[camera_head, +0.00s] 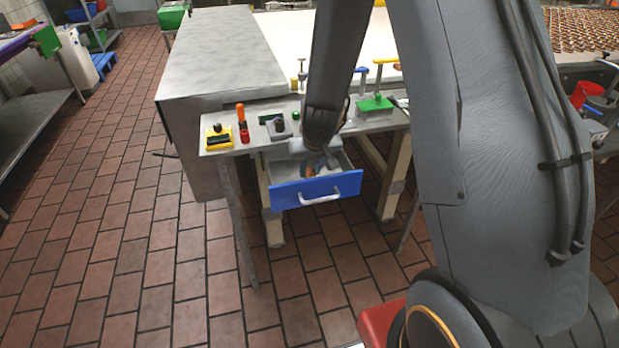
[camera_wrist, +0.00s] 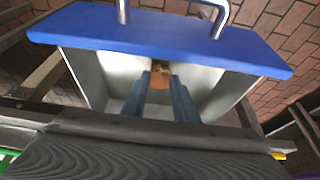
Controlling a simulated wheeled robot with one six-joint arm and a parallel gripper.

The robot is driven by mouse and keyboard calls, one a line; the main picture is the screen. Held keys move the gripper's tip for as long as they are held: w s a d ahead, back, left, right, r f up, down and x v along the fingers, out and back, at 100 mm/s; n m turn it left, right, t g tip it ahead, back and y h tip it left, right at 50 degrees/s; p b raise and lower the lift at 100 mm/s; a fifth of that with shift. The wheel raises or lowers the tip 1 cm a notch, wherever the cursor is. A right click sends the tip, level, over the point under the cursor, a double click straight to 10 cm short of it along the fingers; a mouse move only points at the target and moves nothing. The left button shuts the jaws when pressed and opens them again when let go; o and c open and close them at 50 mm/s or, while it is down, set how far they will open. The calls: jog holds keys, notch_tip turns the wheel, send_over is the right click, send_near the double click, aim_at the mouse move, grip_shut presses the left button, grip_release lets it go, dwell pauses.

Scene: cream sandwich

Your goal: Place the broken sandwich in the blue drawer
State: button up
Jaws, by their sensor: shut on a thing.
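The blue drawer (camera_head: 290,194) is pulled open under the side table in the head view. Its blue front also shows in the wrist view (camera_wrist: 90,27), with a pale grey inside. My gripper (camera_head: 320,168) points down over the open drawer, its fingertips within the drawer's outline. In the wrist view, my gripper (camera_wrist: 160,84) is shut on a small orange-brown piece, the broken sandwich (camera_wrist: 160,79), between its two fingers. The piece shows orange in the head view (camera_head: 309,172). I cannot tell whether it touches the drawer floor.
The side table (camera_head: 216,147) holds a yellow-and-black item (camera_head: 218,137), an orange-topped red item (camera_head: 242,120) and a green press-like tool (camera_head: 375,103). A large grey-topped table (camera_head: 215,50) stands behind. The tiled floor to the left (camera_head: 110,220) is free.

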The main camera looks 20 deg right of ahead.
jog(key=shift+f+b, duration=0.65)
jog(key=shift+f, duration=0.2)
jog(key=shift+f, duration=0.1)
jog(key=o, duration=1)
jog(key=p+v, duration=0.9)
jog(key=v, duration=0.4)
jog(key=s+r+g, duration=0.1)
jog(key=s+r, duration=0.4)
jog(key=s, duration=0.4)
jog(key=s+r+g, duration=0.1)
jog(key=s+r, duration=0.4)
jog(key=s, duration=0.3)
jog(key=shift+s+d+r, duration=0.2)
jog(key=shift+s+d, duration=0.2)
